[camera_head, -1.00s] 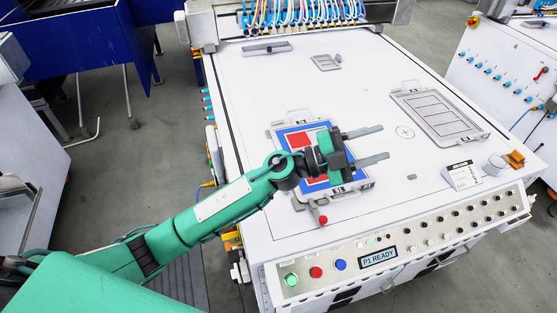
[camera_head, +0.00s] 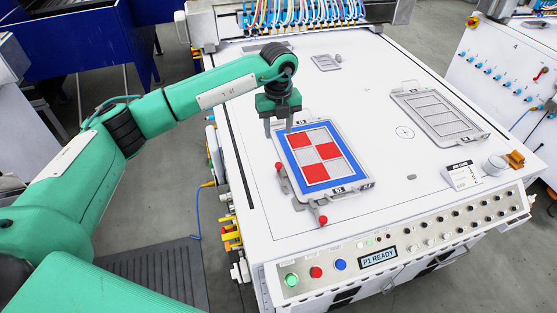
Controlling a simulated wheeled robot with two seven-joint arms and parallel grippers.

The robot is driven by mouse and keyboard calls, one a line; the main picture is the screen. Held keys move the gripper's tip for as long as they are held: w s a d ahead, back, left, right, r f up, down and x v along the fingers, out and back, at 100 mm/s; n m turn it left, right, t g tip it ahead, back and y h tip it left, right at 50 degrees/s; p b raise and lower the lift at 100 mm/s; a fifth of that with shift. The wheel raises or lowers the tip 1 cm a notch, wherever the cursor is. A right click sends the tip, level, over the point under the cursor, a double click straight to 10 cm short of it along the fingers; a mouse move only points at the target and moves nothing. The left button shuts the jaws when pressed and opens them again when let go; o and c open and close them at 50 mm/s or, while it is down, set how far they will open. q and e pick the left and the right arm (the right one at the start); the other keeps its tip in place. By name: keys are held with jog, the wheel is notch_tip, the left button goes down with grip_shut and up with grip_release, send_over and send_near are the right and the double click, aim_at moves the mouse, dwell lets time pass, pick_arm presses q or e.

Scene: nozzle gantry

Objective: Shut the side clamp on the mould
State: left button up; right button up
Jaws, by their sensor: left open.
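The mould (camera_head: 366,185) is a grey frame with handles, lying on the white table. A blue panel with red and white squares lies in it. The side clamp (camera_head: 289,186) is a grey bar along the mould's left side, with a red knob (camera_head: 278,166) at its far end and another red knob (camera_head: 323,220) at its near end. I cannot tell whether the bar touches the mould. My left gripper (camera_head: 278,131) is open and empty, fingers pointing down, at the mould's far left corner, beyond the clamp. My right gripper is not in view.
A second grey frame (camera_head: 399,96) lies on the right of the table, and a small grey plate (camera_head: 326,62) lies farther back. A button panel (camera_head: 403,240) runs along the front edge. A small sign (camera_head: 463,176) stands near it. The table's middle is clear.

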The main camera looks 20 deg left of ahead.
aim_at(278, 164)
pick_arm(q)
notch_tip(278, 164, down, 13)
jog(key=p, duration=0.3)
jog(key=shift+d+r+p, duration=0.1)
jog(key=shift+r+p, duration=0.05)
jog(key=shift+p, duration=0.25)
jog(key=shift+f, duration=0.45)
jog(key=shift+c, duration=0.2)
grip_shut()
